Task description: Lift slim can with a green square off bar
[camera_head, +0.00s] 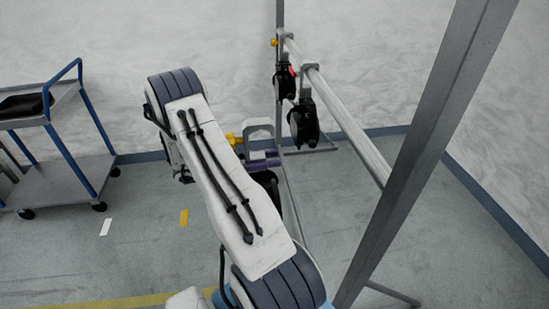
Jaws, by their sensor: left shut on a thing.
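My left gripper (265,160) is mostly hidden behind my white left arm; purple finger parts show just past the arm. It is shut on a slim can, whose pale grey hook clamp (259,128) and yellow knob stick up above the fingers. The clamp appears to the left of the bar (342,113), apart from it in the picture. The can's body is largely hidden by my arm, and no green square shows. My right gripper is out of view.
Two black cans hang on the bar, a nearer one (304,124) and a farther one (284,84) with a red mark. A grey upright post (425,150) stands at the right. A blue-framed cart (62,185) stands at the left.

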